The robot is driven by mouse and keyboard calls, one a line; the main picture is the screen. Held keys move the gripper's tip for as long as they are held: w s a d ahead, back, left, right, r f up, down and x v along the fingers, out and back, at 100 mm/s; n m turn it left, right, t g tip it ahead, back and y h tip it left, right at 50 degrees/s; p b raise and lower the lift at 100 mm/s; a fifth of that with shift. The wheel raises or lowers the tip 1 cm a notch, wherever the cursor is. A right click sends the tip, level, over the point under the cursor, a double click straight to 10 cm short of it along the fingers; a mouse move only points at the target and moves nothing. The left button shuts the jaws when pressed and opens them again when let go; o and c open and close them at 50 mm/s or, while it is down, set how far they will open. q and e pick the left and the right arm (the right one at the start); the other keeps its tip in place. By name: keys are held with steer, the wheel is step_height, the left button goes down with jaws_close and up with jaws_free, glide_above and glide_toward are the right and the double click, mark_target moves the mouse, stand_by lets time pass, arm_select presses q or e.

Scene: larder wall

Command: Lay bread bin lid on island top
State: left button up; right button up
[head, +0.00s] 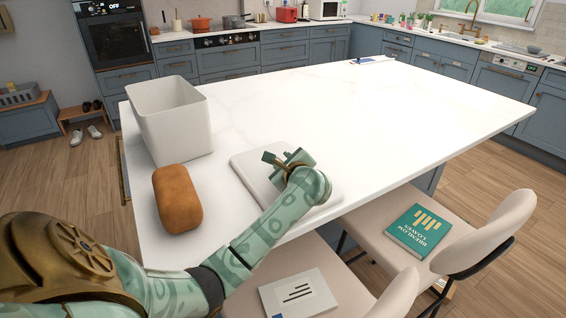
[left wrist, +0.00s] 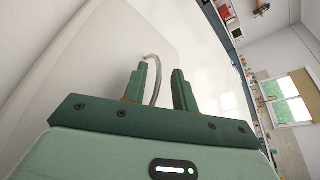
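The bread bin lid (head: 247,166) is a flat pale panel with rounded corners. It appears to lie flat on the white island top (head: 330,110), near its front edge. My left gripper (head: 284,160) is over the lid and hides part of it. In the left wrist view the gripper (left wrist: 160,78) has its fingers apart. A thin curved metal handle (left wrist: 153,62) on the lid (left wrist: 95,65) shows between the fingers, closer to the left one, with a gap to the right one. The open white bread bin (head: 178,125) stands upright to the left. My right gripper is out of view.
A brown loaf (head: 177,198) lies on the island between the bin and my left arm. The right and far parts of the top are largely clear. Chairs stand at the front edge, one with a green book (head: 418,230), one with a white book (head: 297,295).

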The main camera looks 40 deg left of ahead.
arm_select(q)
steer(key=p+v, duration=0.2)
steer(key=v, duration=1)
